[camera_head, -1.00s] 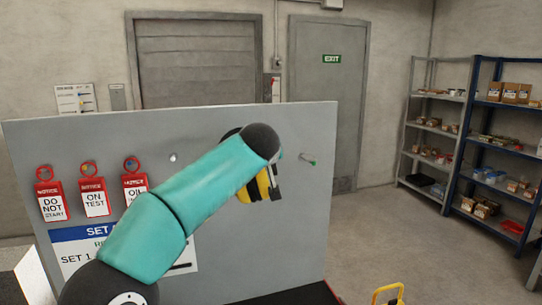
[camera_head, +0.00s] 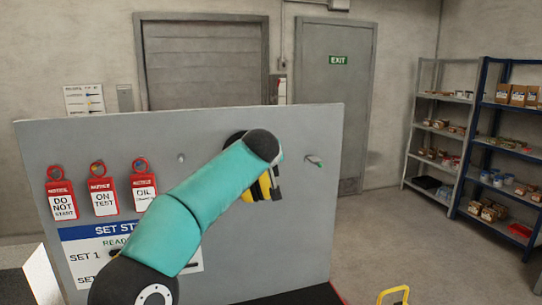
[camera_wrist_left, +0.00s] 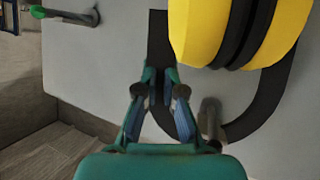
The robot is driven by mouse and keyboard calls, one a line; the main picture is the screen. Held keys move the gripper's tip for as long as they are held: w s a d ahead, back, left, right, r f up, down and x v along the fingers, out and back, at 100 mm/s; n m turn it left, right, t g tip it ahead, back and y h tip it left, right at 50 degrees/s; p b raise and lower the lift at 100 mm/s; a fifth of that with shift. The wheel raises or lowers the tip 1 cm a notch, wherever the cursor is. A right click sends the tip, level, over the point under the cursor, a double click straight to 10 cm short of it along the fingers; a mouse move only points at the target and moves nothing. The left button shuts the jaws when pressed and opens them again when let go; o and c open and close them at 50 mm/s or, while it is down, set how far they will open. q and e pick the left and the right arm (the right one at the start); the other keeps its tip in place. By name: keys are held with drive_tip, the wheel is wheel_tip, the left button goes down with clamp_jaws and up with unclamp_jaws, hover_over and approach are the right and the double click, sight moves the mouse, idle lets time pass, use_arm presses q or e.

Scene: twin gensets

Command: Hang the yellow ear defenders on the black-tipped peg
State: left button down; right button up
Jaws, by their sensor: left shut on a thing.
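The yellow ear defenders (camera_head: 265,186) are at the grey board, mostly hidden behind my left arm in the head view. In the left wrist view their yellow cups (camera_wrist_left: 205,30) are at the upper right, and the black headband (camera_wrist_left: 275,95) curves below them. My left gripper (camera_wrist_left: 165,85) is shut on the headband's left part. A grey-brown peg (camera_wrist_left: 210,118) stands just right of the fingers, near the band; I cannot tell whether the band is over it. My right gripper is out of view.
A green-tipped peg (camera_head: 314,161) is at the board's right; it also shows in the wrist view (camera_wrist_left: 68,14). A pale peg (camera_head: 181,157) is left of my arm. Red notice tags (camera_head: 103,196) hang at the left of the board (camera_head: 230,275). Shelves stand far right.

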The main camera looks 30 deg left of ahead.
use_arm(q)
drive_tip(key=shift+w+d+f, duration=0.1)
drive_tip(key=shift+f, duration=0.35)
drive_tip(key=c, duration=1.6)
unclamp_jaws()
drive_tip(key=o, duration=0.4)
drive_tip(key=shift+w+a+f, duration=0.1)
drive_tip(key=shift+w+a, duration=0.1)
drive_tip(key=shift+w, duration=0.1)
drive_tip(key=shift+s+d+r, duration=0.25)
drive_tip(key=shift+s+r, duration=0.15)
drive_tip(key=shift+s, duration=0.15)
drive_tip(key=shift+v, duration=5.45)
